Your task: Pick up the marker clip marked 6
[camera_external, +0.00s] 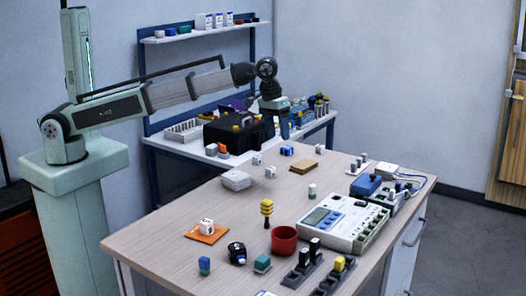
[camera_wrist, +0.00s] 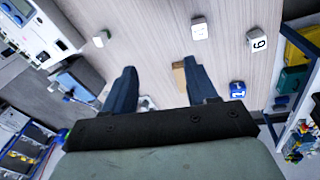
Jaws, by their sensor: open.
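A white marker clip with a dark digit (camera_wrist: 258,41) lies on the table at the upper right of the wrist view. The digit reads as a turned 6 or 9. It appears to be the small white block (camera_external: 257,159) near the table's far left edge in the external view. My gripper (camera_wrist: 160,67) is open, with nothing between its fingers. In the external view my gripper (camera_external: 284,131) hangs above the far end of the table, apart from the clip.
A second white clip (camera_wrist: 199,28) and a blue clip (camera_wrist: 237,89) lie near the marked one. A tan block (camera_external: 303,166) lies to their right. A black case (camera_external: 238,134) stands on the bench behind. The white device (camera_external: 343,222) is at right. Table space around the clips is clear.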

